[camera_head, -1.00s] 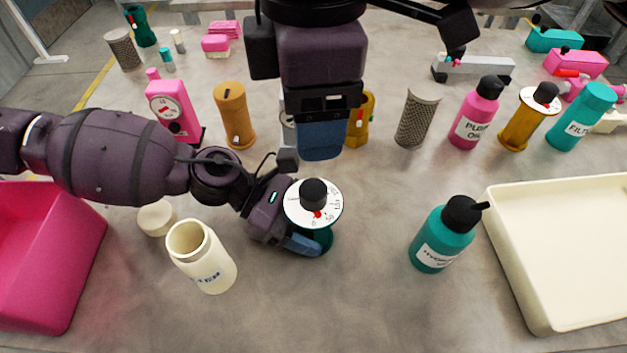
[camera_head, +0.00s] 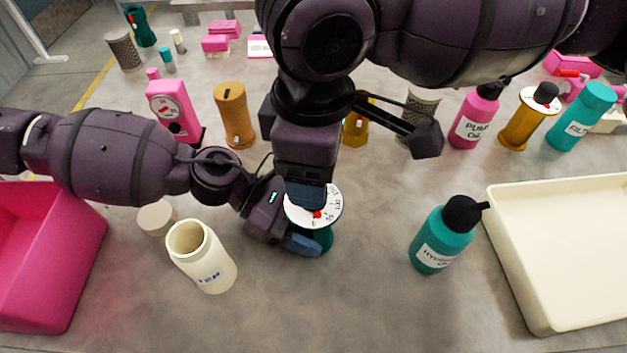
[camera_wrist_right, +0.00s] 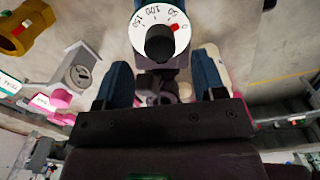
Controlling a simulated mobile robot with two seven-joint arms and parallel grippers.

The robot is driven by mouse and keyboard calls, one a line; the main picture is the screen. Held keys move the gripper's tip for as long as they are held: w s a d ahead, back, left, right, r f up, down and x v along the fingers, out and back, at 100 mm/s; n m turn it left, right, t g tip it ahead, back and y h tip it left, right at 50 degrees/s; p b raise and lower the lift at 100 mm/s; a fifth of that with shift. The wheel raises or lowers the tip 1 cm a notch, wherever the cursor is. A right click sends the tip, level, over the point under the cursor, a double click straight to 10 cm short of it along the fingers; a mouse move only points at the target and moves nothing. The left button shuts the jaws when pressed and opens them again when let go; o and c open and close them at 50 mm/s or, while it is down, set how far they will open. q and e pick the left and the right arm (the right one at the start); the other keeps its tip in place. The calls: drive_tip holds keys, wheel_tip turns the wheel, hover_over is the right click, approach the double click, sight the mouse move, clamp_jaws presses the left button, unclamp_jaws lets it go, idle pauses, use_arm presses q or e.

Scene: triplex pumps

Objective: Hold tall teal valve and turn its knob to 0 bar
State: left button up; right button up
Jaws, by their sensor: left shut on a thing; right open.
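The teal valve (camera_head: 323,238) stands upright on the table with a white dial (camera_head: 328,208) on top; its black knob is hidden by my right gripper in the head view. My left gripper (camera_head: 291,236) is shut on the valve body below the dial. My right gripper (camera_head: 305,196) points down over the dial from above. In the right wrist view the black knob (camera_wrist_right: 160,43) shows beyond my open blue fingers (camera_wrist_right: 162,64), apart from both. A red mark on the dial (camera_wrist_right: 145,24) lies between 50 and the zero end; its exact reading is unclear.
A cream bottle (camera_head: 203,260) and round lid (camera_head: 156,218) stand left, beside a pink bin (camera_head: 60,265). A teal bottle (camera_head: 441,243) and cream tray (camera_head: 560,310) are right. A brown cylinder (camera_head: 235,115) and pink gauge unit (camera_head: 172,108) stand behind. The front table is clear.

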drive_tip(key=shift+f, duration=2.05)
